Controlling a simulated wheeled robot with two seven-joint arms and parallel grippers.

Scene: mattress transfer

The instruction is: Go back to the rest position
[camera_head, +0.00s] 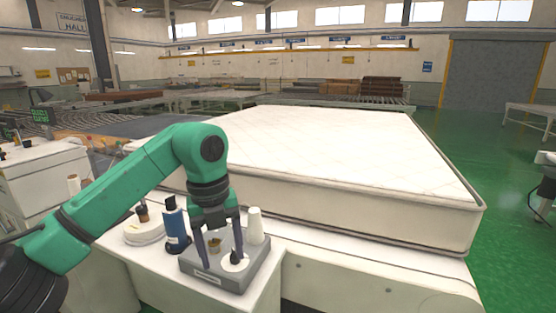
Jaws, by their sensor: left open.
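My left gripper (222,246) points down at the end of the green left arm, which comes in from the left. Its two dark fingers are apart, in front of or over a grey tray (232,280) on a white stand. A small brown item and a white round piece lie in the tray near the fingertips. I cannot tell whether the fingers touch them. My right gripper is out of view.
A large white mattress (340,145) lies on a white table right behind the tray. A blue bottle (175,226) and a round white dish (143,233) stand left of the tray. A white cabinet (45,180) is at the far left. Green floor (495,160) is open at the right.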

